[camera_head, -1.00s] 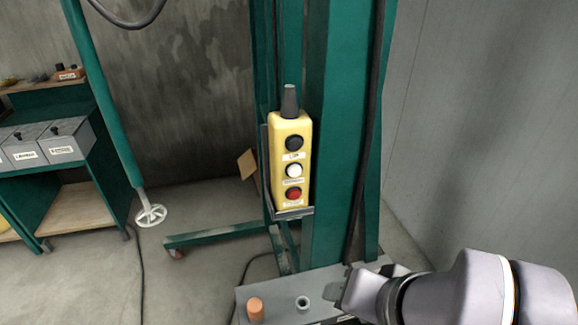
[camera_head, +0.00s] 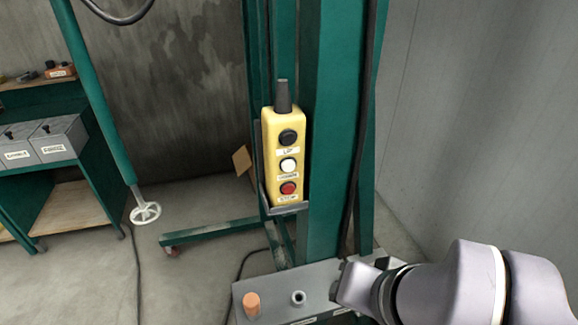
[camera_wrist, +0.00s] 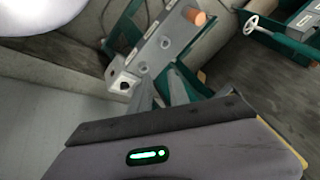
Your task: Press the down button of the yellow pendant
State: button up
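The yellow pendant (camera_head: 269,180) hangs upright in a holder on the green post, in the middle of the head view. Its top button is black (camera_head: 288,137), with a label that seems to read UP. Below it are a white button (camera_head: 288,165) and a red button (camera_head: 288,188); their labels are too small to read surely. My gripper (camera_head: 350,285) is low and right of the pendant, well apart from it. Its body with a green light (camera_wrist: 148,155) fills the bottom of the wrist view. The pendant is not recognisable in the wrist view.
The green post (camera_head: 335,130) stands just right of the pendant. A green shelf with grey bins (camera_head: 57,140) is at left. The right wall is bare.

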grip_shut()
dwell(1.4)
